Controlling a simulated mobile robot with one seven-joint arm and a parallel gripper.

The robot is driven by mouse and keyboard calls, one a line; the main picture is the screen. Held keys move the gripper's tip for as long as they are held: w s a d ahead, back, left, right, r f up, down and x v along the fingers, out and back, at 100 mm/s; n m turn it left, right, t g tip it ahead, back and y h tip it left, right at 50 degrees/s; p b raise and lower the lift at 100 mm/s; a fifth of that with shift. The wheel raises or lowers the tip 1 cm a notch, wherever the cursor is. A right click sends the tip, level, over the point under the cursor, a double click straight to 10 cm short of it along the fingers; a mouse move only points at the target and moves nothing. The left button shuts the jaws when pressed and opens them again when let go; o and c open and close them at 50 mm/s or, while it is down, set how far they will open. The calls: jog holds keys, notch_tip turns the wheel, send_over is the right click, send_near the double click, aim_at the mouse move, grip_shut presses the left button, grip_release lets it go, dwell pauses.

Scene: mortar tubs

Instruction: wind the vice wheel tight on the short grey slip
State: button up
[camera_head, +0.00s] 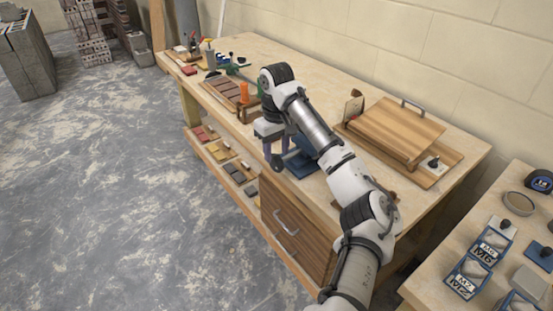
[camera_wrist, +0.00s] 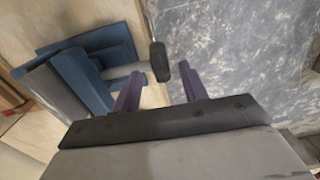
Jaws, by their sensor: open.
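The blue vice (camera_head: 301,162) stands on the workbench near its front edge, partly hidden behind my arm. In the wrist view the vice (camera_wrist: 88,75) is at upper left, with a light spindle (camera_wrist: 122,71) running right to a dark wheel (camera_wrist: 160,62). My gripper (camera_head: 277,162) is over the bench's front edge, beside the vice, fingers down. In the wrist view my gripper (camera_wrist: 161,70) is open, and the wheel lies between the two purple fingertips; I cannot tell if they touch it.
A wooden press or board with a handle (camera_head: 393,128) stands right on the workbench (camera_head: 262,50). A wooden tray (camera_head: 222,90) and an orange bottle (camera_head: 244,92) are left of my arm. Coloured slips lie on the low shelf (camera_head: 224,160). Open floor (camera_head: 110,200) lies in front.

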aim_at(282, 168)
jog(key=shift+f, duration=1.9)
grip_shut()
jog(key=t+y+b, duration=0.2)
jog(key=t+b, duration=0.1)
jog(key=shift+s+d+f+t+y+b, duration=0.15)
jog(key=shift+s+f+t+y+b, duration=0.15)
jog(key=shift+f+y+b, duration=0.1)
jog(key=t+y+b, duration=0.1)
jog(key=t+b, duration=0.1)
jog(key=b, duration=0.1)
jog(key=t+y+b, duration=0.1)
jog(key=shift+s+d+f+t+y, duration=0.1)
jog(key=shift+s+f+t+y, duration=0.05)
jog(key=shift+f+t+y, duration=0.2)
jog(key=t+y+b, duration=0.2)
jog(key=t+b, duration=0.1)
jog(key=b, duration=0.2)
jog(key=shift+s+f+b, duration=0.1)
jog(key=shift+b, duration=0.25)
jog(key=t+y+b, duration=0.1)
jog(key=t+b, duration=0.1)
jog(key=shift+y+b, duration=0.35)
jog(key=shift+b, duration=0.05)
